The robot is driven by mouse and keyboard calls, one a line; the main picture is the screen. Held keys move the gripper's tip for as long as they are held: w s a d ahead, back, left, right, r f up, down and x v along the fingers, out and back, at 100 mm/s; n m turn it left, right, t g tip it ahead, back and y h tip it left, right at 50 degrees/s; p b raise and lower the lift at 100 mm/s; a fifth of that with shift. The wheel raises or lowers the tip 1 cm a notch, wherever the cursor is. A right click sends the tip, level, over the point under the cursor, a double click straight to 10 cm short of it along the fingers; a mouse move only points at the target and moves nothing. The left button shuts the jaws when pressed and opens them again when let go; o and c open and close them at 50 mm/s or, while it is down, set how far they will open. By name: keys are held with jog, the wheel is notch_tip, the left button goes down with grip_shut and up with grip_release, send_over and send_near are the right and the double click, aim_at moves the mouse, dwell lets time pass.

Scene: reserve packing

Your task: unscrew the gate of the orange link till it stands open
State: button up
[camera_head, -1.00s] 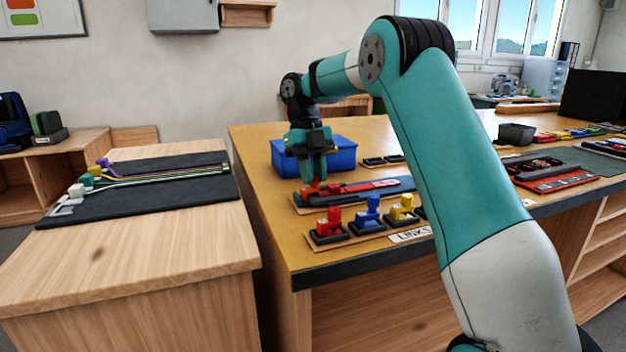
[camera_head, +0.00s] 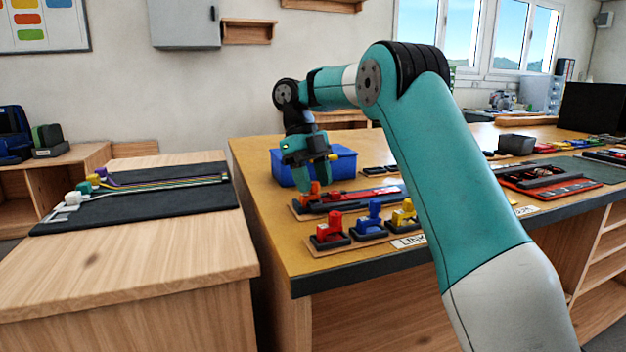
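The orange link (camera_head: 313,192) stands at the left end of a dark holder on a board near the left part of the yellow-topped bench. It is small here, and the state of its gate cannot be made out. My gripper (camera_head: 311,182) points down right at the orange link, its fingertips overlapping the link's top in the picture. Whether the fingers are closed on the link or stand around it cannot be told.
Red (camera_head: 330,230), blue (camera_head: 370,218) and yellow (camera_head: 404,214) links stand on dark bases along the bench's front edge. A blue bin (camera_head: 342,163) sits behind my gripper. Dark mats with coloured cords lie on the left table (camera_head: 150,250).

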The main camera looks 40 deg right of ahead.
jog(key=p+v, duration=1.7)
jog(key=p, duration=0.2)
jog(key=shift+r, duration=0.3)
